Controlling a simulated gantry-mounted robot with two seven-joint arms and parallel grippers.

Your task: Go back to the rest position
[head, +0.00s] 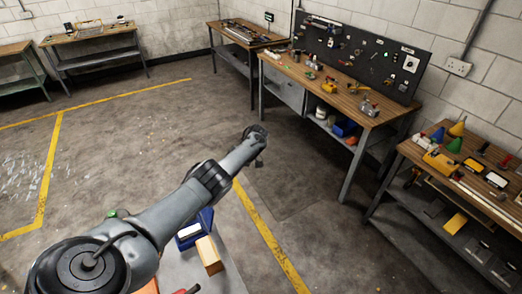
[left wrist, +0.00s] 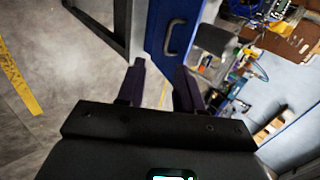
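My left arm reaches from the lower left of the head view towards the middle, with its dark end above the concrete floor. In the left wrist view my left gripper (left wrist: 160,70) shows two dark fingers standing apart with nothing between them. It is open and empty. A blue panel with a grey handle (left wrist: 175,38) lies beyond the fingertips; I cannot tell how far away it is. My right gripper is in neither view.
A workbench (head: 335,92) with a black tool board (head: 360,58) stands at the right, with another bench (head: 480,190) nearer. A blue bin (head: 206,217) and a wooden block (head: 208,255) sit below my arm. Open floor with yellow lines (head: 262,235) surrounds it.

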